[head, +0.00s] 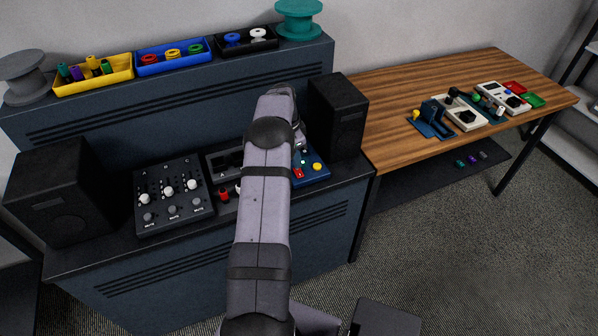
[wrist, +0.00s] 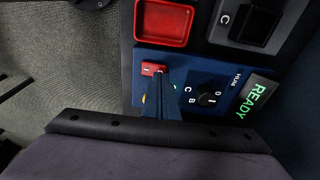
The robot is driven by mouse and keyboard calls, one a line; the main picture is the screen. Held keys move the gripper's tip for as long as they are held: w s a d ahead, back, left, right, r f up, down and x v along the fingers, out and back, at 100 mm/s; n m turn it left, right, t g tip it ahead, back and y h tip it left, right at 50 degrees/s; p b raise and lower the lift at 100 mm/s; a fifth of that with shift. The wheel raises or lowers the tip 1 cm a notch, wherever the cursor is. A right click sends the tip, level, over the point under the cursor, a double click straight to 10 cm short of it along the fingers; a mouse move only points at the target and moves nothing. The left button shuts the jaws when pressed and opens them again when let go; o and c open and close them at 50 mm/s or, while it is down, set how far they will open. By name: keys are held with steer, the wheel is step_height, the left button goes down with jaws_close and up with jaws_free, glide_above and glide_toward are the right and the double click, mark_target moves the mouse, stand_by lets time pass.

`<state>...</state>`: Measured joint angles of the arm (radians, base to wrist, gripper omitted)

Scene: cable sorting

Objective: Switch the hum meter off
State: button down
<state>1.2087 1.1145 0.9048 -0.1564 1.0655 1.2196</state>
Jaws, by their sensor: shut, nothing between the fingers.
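The hum meter (head: 316,178) is a blue box on the desk between the mixer and the right speaker, partly hidden by my arm. In the wrist view its blue face (wrist: 221,70) carries the label HUM, a lit green READY display (wrist: 257,99), a black knob (wrist: 209,99) with letters around it and a small green light. A red switch (wrist: 150,68) marked with a white line sits at its edge; it also shows in the head view (head: 298,173). My gripper (wrist: 162,73) is shut and empty, its tips at the red switch. I cannot tell whether they touch it.
A red square part (wrist: 164,23) and a black switch (wrist: 259,23) marked C lie beside the meter. A mixer (head: 173,214) with sliders stands left, and a black speaker (head: 340,115) stands close on the right. A wooden table (head: 400,90) holds other devices.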

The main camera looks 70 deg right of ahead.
steer(key=shift+f+b, duration=0.45)
steer(key=shift+f, duration=0.25)
stand_by(0.7)
steer(key=shift+r, duration=0.15)
step_height(320, 180, up, 7)
steer(key=p, duration=0.4)
stand_by(0.5)
stand_by(0.3)
